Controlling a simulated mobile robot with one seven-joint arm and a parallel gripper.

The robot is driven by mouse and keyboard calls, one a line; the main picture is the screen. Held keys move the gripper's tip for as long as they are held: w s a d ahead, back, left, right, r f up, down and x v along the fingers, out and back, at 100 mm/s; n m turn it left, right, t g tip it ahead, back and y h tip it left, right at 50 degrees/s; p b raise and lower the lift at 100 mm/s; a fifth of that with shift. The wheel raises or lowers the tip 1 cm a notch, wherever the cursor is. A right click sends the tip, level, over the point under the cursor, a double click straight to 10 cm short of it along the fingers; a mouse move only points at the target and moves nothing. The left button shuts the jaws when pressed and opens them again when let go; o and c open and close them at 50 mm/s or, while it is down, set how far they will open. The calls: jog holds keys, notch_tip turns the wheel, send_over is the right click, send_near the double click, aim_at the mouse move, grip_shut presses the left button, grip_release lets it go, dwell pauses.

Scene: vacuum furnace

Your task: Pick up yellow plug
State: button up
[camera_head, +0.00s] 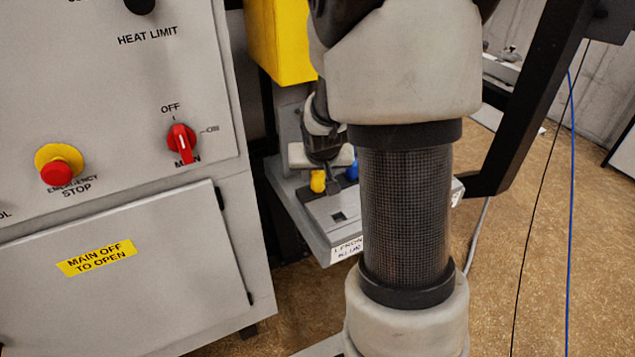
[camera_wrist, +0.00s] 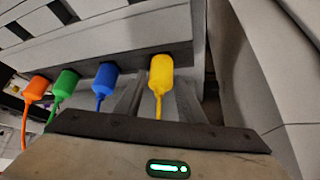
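The yellow plug (camera_wrist: 161,72) is upright in the wrist view, its top end against the underside of a grey panel and its yellow cable hanging down toward me. In the head view the yellow plug (camera_head: 318,181) shows small, beside my gripper (camera_head: 331,182). In the wrist view my gripper (camera_wrist: 159,92) is open, with one finger on each side of the yellow plug and its cable. A gap shows between the plug and the fingers; how far the fingertips reach along the plug is hard to tell.
A blue plug (camera_wrist: 104,80), a green plug (camera_wrist: 65,83) and an orange plug (camera_wrist: 37,88) line up left of the yellow one. A grey cabinet (camera_head: 120,230) with red switches stands left in the head view. A grey shelf (camera_head: 330,215) lies below my gripper.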

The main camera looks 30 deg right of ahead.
jog(key=c, duration=0.7)
jog(key=shift+r, duration=0.1)
